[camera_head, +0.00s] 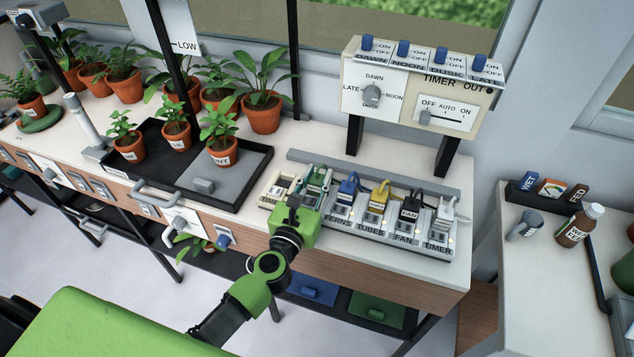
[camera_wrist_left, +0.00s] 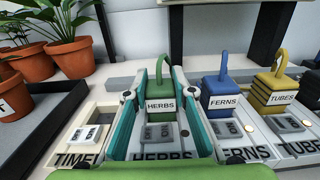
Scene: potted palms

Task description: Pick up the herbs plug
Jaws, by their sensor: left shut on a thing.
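The green herbs plug (camera_wrist_left: 161,88), with a HERBS label and a curved green cord, stands upright behind the HERBS switch (camera_wrist_left: 159,135) on the power strip. My left gripper (camera_head: 310,192) reaches over the strip from the front, and its teal-edged fingers lie along both sides of the plug, shut on it. In the head view the herbs plug (camera_head: 320,174) is partly hidden by the gripper. I cannot tell whether its base is seated in the socket. My right gripper is not in view.
Close on the right stand the blue ferns plug (camera_wrist_left: 222,90) and yellow tubes plug (camera_wrist_left: 274,90). The power strip (camera_head: 375,238) carries more plugs farther right. A timer box (camera_head: 420,90) stands behind on posts. A black tray (camera_head: 255,165) with potted plants lies left.

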